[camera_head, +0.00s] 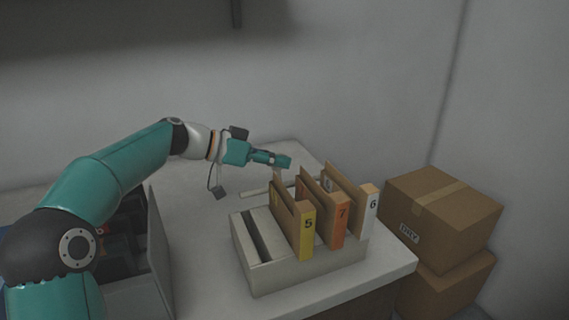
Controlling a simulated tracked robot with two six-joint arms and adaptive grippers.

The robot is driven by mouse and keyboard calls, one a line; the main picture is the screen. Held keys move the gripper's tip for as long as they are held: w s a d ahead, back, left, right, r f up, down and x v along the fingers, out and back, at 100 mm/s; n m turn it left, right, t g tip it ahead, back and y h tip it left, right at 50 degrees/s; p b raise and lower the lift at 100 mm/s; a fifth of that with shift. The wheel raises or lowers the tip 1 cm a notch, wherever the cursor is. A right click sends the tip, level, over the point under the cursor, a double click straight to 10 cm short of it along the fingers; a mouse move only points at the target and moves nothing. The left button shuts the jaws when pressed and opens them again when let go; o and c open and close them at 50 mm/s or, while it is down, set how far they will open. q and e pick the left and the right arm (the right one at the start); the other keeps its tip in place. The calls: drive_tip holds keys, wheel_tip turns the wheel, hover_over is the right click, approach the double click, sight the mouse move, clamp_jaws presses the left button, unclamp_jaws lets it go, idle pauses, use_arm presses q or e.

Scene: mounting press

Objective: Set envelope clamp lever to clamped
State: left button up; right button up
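A pale rack (300,270) stands on the table and holds upright brown envelopes with coloured spines: yellow 5 (307,232), orange 7 (339,225) and white 6 (370,210). Its leftmost slot is empty. My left gripper (277,160) is above the rack's back edge, behind envelope 5. Its fingers are seen from the side, so their opening is unclear. A small pale upright piece (278,175), possibly the clamp lever, shows just under the fingertips; I cannot tell whether they touch it. A pale bar (255,193) lies behind the rack. My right gripper is out of view.
Two stacked cardboard boxes (432,213) stand right of the table. A grey panel or bin wall (157,250) stands at the left, beside my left arm. The white table (190,210) is clear between that panel and the rack. A wall is behind.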

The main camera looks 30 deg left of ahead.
use_arm(q)
drive_tip(key=shift+o, duration=1.4)
drive_tip(key=shift+s+a+r, duration=0.1)
drive_tip(key=shift+a, duration=0.05)
drive_tip(key=shift+o, duration=0.4)
drive_tip(key=v, duration=1.1)
drive_tip(key=shift+s+a, duration=0.2)
drive_tip(key=shift+s, duration=0.05)
